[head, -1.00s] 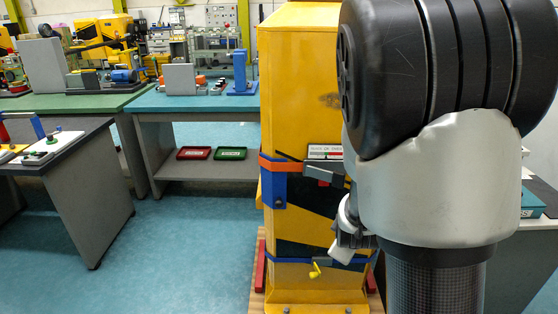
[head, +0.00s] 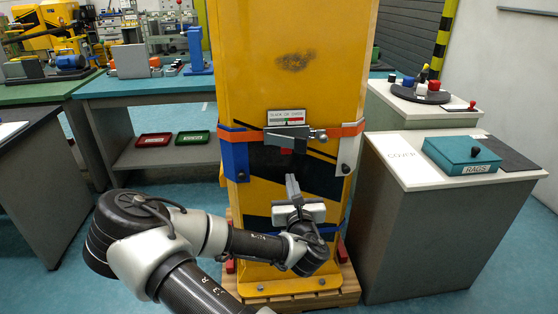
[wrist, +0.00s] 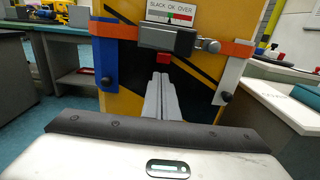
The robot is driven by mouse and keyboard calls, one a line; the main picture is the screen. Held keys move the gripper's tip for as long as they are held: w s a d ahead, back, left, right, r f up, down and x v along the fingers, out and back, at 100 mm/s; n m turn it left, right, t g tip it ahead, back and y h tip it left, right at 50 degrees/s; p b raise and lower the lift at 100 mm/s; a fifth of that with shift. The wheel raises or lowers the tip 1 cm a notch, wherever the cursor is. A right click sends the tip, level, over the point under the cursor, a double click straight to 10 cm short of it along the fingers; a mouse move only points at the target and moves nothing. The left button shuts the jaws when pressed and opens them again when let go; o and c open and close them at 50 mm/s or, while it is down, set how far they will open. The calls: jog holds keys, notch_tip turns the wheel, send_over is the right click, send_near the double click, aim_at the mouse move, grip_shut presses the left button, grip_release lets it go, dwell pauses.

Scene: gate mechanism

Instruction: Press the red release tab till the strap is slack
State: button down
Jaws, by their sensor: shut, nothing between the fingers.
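The orange strap (head: 352,130) runs across the yellow column (head: 290,75), through a grey buckle (head: 296,138). In the wrist view the red release tab (wrist: 164,59) shows just under the buckle body (wrist: 168,39). A gauge plate marked SLACK OK OVER (wrist: 172,12) sits above the buckle; I cannot read its pointer surely. My gripper (head: 291,178) is shut and empty, its fingers pointing up below the buckle. In the wrist view the fingertips (wrist: 161,76) appear just under the tab, apparently with a small gap.
A blue bracket (head: 235,160) and a white bracket (head: 347,155) flank the buckle. At right stands a grey cabinet (head: 430,235) with a teal RAGS box (head: 465,158). A blue-topped bench (head: 140,87) is behind at left. The floor left of the column is open.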

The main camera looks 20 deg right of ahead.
aim_at(283, 151)
dwell(0.3)
jog(key=b+x, duration=0.1)
jog(key=x, duration=1.3)
jog(key=shift+b, duration=0.4)
